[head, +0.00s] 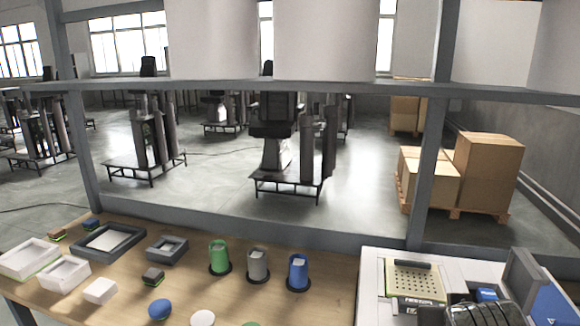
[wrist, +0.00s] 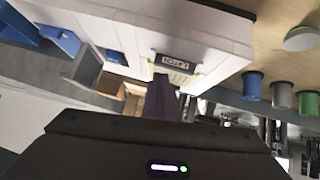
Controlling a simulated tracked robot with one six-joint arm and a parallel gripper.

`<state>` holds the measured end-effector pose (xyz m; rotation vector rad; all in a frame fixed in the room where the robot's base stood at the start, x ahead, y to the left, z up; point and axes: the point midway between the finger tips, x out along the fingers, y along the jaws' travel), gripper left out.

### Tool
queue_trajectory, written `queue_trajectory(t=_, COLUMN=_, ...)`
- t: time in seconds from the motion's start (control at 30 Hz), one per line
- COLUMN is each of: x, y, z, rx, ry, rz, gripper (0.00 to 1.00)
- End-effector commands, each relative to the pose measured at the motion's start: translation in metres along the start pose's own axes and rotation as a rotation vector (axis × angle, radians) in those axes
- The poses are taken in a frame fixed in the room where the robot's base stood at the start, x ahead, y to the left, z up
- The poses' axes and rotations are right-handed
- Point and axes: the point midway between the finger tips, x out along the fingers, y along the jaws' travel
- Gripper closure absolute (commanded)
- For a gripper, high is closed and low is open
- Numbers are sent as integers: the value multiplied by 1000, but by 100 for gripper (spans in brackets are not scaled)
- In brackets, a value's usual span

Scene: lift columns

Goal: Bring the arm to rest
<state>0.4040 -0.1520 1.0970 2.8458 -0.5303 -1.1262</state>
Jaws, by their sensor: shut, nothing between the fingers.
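My gripper (wrist: 163,98) shows at the lower middle of the wrist view, its dark fingers together with nothing between them. The wrist picture looks upside down, with the bench at the top. The fingers point toward the white unit with a dark label (wrist: 178,60); I cannot tell how far apart they are. I cannot make out the gripper in the head view.
A wooden bench (head: 330,272) carries green (head: 219,258), grey (head: 258,265) and blue (head: 298,272) cups. Pale trays and dark frames (head: 108,241) stand left. A white unit (head: 372,290) stands right. A grey rail (head: 300,225) runs behind the bench; cartons (head: 487,170) stand beyond.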

Motion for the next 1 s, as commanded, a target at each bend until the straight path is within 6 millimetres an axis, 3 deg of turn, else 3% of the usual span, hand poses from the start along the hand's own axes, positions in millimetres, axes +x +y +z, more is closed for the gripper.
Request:
queue_trajectory(t=0.2, x=-48, y=-58, z=38, rx=-50, ry=-142, rz=-129, gripper=100)
queue_trajectory(t=0.4, x=-95, y=-101, z=77, rx=-117, ry=-269, rz=-262, gripper=100)
queue_trajectory(t=0.6, x=-114, y=-114, z=94, rx=-148, ry=-322, rz=-316, gripper=100)
queue_trajectory(t=1.0, x=-113, y=-114, z=94, rx=-147, ry=-323, rz=-314, gripper=100)
